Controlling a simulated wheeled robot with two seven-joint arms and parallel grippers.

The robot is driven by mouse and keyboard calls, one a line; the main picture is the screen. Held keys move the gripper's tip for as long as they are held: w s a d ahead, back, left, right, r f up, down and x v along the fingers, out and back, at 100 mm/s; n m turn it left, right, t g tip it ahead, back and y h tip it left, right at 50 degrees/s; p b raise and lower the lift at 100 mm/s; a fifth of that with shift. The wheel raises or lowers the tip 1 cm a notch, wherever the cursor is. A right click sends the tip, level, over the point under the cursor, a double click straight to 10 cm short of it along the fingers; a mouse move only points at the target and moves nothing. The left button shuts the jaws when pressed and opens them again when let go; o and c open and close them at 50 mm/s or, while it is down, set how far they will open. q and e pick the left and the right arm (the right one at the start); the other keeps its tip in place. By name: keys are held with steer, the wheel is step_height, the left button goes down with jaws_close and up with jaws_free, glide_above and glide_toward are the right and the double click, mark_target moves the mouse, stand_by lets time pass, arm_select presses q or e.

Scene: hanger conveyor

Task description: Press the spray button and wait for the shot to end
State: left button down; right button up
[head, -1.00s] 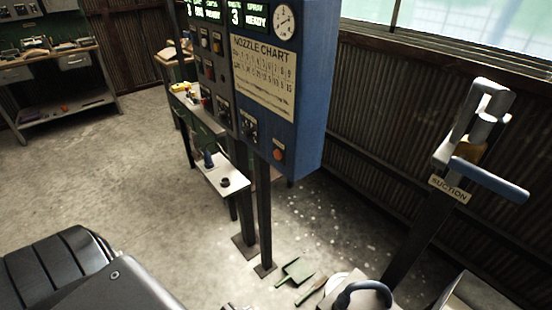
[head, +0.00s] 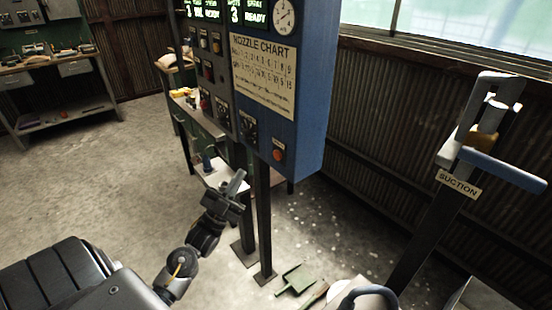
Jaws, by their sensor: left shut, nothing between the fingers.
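The blue control panel (head: 309,110) stands on dark posts in the middle of the head view. An orange-red button (head: 278,155) sits low on its front; no readable label tells whether it is the spray button. A red button (head: 208,71) and several small buttons and dials sit on the grey strip at the panel's left. The lit display (head: 241,16) at the top reads "READY". My left gripper (head: 239,177) is shut and empty, below and left of the orange-red button and apart from it. My right gripper is not in view.
A small white shelf (head: 213,170) is partly hidden behind my left gripper. A lever stand labelled "SUCTION" (head: 458,184) rises at the right. A green dustpan (head: 295,280) lies on the floor. A workbench (head: 62,112) stands far left, with open floor before it.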

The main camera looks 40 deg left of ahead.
mark_target(276, 156)
arm_select(q)
steer(key=shift+s+r+m+h, duration=0.2)
steer(key=shift+r+m+h, duration=0.1)
steer(key=shift+r, duration=0.25)
steer(key=shift+w, duration=0.1)
steer(key=w+d+b, duration=0.2)
steer(key=w, duration=0.6)
steer(key=shift+w+d, duration=0.15)
steer(key=shift+d, duration=0.15)
stand_by(0.7)
steer(key=shift+w, duration=0.1)
stand_by(0.9)
steer(key=shift+w+d, duration=0.1)
steer(key=shift+w, duration=0.2)
